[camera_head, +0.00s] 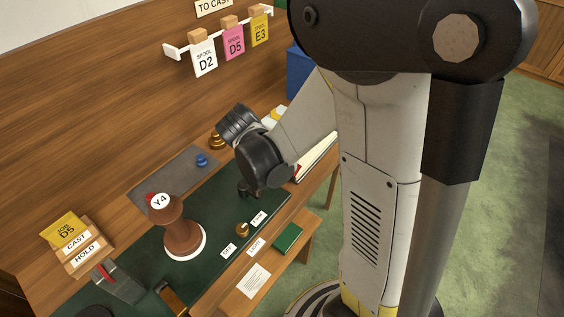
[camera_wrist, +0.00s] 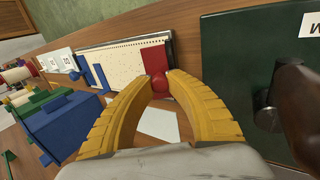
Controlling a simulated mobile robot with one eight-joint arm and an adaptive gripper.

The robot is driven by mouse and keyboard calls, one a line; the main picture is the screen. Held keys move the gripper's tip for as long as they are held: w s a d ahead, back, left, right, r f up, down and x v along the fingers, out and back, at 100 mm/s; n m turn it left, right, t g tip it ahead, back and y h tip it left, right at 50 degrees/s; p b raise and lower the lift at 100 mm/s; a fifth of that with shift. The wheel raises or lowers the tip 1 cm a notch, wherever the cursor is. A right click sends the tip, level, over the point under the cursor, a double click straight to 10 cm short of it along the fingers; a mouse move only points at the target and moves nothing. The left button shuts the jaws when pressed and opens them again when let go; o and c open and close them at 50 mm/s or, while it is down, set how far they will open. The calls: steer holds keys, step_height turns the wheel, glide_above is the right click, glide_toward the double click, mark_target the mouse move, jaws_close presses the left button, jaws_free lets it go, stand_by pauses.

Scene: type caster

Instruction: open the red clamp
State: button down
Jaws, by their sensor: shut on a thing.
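The red clamp (camera_wrist: 154,57) is a red block at the right end of a cream perforated sheet (camera_wrist: 112,65) in the wrist view, with a round red knob (camera_wrist: 160,82) at its near side. My gripper (camera_wrist: 160,84) has its two yellow fingers closed on this knob, one on each side. In the head view only a small red part of the clamp (camera_head: 298,171) shows beside my dark wrist, and the fingers are hidden there. I cannot tell from these views whether the clamp is raised.
A green mat (camera_wrist: 232,60) with a dark lever (camera_wrist: 267,112) lies close to the right of my fingers. A blue box (camera_wrist: 62,125) stands to the left. In the head view, a brown spool (camera_head: 181,228) marked Y4 stands on the mat.

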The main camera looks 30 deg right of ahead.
stand_by(0.3)
steer(key=c, duration=1.2)
jaws_free()
steer(key=shift+c, duration=0.2)
steer(key=v, duration=1.2)
steer(key=shift+a, duration=0.15)
